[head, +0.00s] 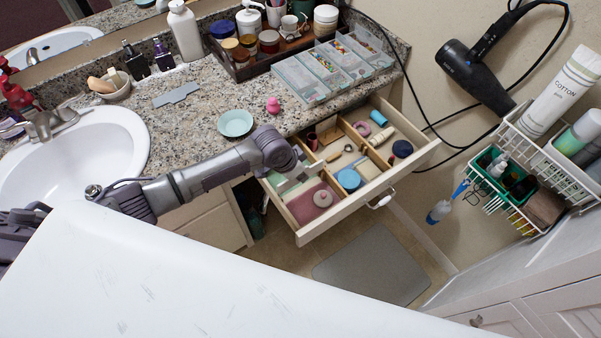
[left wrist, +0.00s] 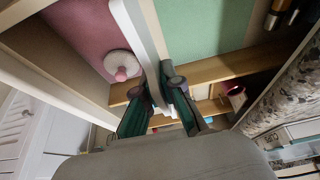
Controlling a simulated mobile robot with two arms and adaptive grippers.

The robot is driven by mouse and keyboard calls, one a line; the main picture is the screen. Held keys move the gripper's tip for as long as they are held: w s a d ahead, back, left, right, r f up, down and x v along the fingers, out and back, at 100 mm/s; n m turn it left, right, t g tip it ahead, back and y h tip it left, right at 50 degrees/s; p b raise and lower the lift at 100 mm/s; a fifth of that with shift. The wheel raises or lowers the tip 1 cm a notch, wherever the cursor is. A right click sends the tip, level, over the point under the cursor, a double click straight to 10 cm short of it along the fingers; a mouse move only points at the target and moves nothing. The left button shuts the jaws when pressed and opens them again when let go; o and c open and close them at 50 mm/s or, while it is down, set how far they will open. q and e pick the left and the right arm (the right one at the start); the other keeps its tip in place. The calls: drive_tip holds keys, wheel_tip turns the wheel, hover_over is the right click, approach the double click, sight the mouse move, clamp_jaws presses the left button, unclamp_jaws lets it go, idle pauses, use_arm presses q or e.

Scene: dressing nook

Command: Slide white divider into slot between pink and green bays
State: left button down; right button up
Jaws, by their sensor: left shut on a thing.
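The open drawer (head: 345,215) has a pink bay (head: 303,208) at its front left and a green bay (head: 277,180) behind it. In the left wrist view the pink bay (left wrist: 82,32) is left and the green bay (left wrist: 205,28) right. My left gripper (head: 305,167) is over the drawer, shut on the white divider (left wrist: 140,35). The divider (head: 293,183) lies along the line between the two bays; I cannot tell how deep it sits. A round, pink-knobbed item (left wrist: 122,63) is in the pink bay beside the divider. My right gripper is not in view.
Wooden partitions (left wrist: 225,68) border the bays. Above the drawer, the granite counter (head: 205,120) bears a pale dish (head: 235,123) and clear boxes (head: 325,68). A wire rack (head: 545,150) stands right.

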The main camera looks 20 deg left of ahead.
sight(298, 182)
use_arm(q)
drive_tip(key=shift+f+b, duration=1.6)
drive_tip(key=shift+f, duration=1.05)
drive_tip(key=c, duration=1.2)
unclamp_jaws()
drive_tip(key=shift+c, duration=0.2)
drive_tip(key=v, duration=1.2)
drive_tip(key=shift+s, duration=0.1)
drive_tip(key=shift+d, duration=0.15)
